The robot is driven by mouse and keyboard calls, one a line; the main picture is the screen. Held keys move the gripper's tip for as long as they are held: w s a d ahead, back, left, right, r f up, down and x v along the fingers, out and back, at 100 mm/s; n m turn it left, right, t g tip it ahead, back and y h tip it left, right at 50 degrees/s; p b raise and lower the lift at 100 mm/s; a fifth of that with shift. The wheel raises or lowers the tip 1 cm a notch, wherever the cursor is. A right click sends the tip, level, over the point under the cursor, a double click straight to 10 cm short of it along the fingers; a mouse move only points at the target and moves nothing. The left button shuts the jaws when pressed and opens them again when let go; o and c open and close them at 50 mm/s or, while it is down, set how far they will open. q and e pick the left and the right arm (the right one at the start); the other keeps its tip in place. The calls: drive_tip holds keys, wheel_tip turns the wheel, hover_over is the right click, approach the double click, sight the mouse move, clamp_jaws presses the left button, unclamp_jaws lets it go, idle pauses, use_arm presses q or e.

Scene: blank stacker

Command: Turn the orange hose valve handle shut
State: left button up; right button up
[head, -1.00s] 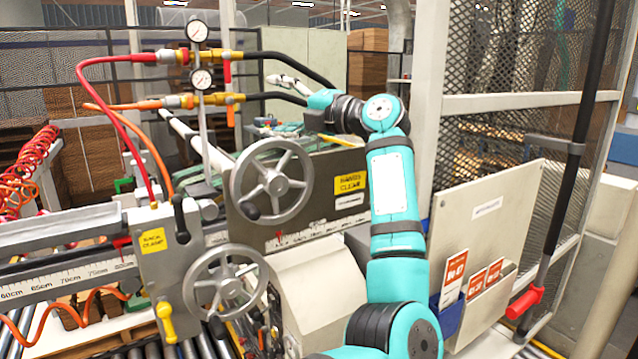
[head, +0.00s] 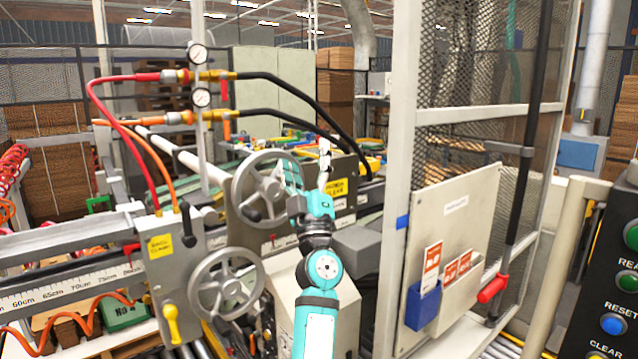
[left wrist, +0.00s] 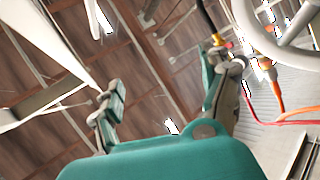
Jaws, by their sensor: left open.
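The orange handle (head: 227,129) hangs down from the brass valve (head: 217,115) on the lower, orange hose line in the head view. My left gripper (head: 324,158) points upward to the right of the upper handwheel, well right of the orange handle and apart from it. In the left wrist view my left gripper (left wrist: 163,88) has its two fingers spread, with nothing between them. An orange hose (left wrist: 275,82) with its fitting shows at the right of that view; I cannot make out the handle there. My right gripper is not in view.
A red handle (head: 224,92) hangs from the upper valve, with gauges (head: 201,97) beside it. Two grey handwheels (head: 226,285) stand on the machine. Black hoses (head: 290,82) arch right from the valves. A mesh guard (head: 460,120) and button panel (head: 615,280) stand at right.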

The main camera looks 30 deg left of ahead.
use_arm(q)
drive_tip(key=shift+w+d+f+m+t+h, duration=0.1)
drive_tip(key=shift+d+f+m+t+h, duration=0.5)
drive_tip(key=shift+m+h, duration=0.5)
drive_tip(key=shift+w+d+f+m+t+h, duration=0.1)
drive_tip(key=shift+d+f+m+t+h, duration=0.45)
drive_tip(key=shift+m+h, duration=0.5)
drive_tip(key=shift+w+d+f+m+t+h, duration=0.1)
drive_tip(key=shift+d+f+m+t+h, duration=0.3)
drive_tip(key=shift+f+m+t+h, duration=0.5)
drive_tip(key=shift+r+g+h, duration=0.15)
drive_tip(key=shift+g+h, duration=0.1)
drive_tip(key=shift+s, duration=0.1)
